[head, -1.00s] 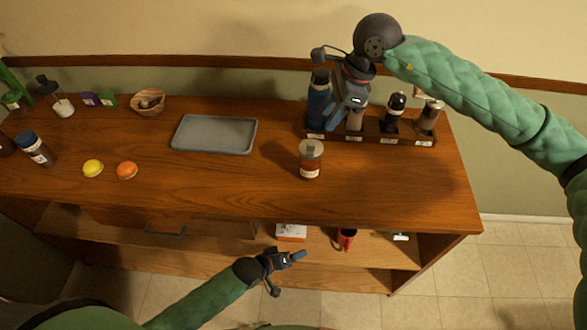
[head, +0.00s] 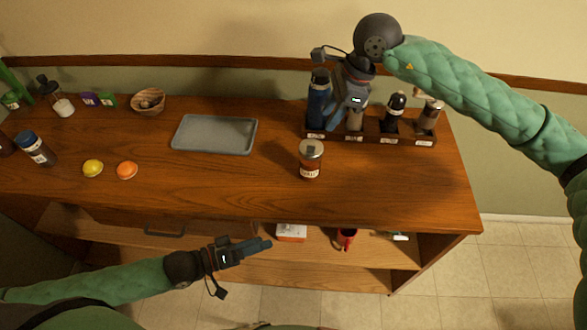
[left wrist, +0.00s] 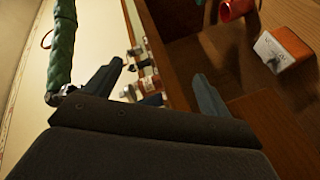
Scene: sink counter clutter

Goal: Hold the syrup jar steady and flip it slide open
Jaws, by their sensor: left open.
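The syrup jar (head: 310,162) stands upright on the wooden counter, right of the grey tray. It has dark reddish contents, a pale label and a metal-looking lid; the state of its slide is too small to tell. My left gripper (head: 262,244) is open and empty, in front of the counter's front edge, lower left of the jar and apart from it. Its two fingers show spread in the left wrist view (left wrist: 160,85). My right gripper (head: 348,112) points down at the bottle rack behind the jar; its fingertips are hard to make out among the bottles.
The bottle rack (head: 370,138) holds several bottles at the back right. The grey tray (head: 214,150), a wooden bowl (head: 148,112), a lemon (head: 92,168) and an orange (head: 127,170) lie left. A red mug (head: 346,238) and white-and-red box (head: 291,232) sit on the lower shelf.

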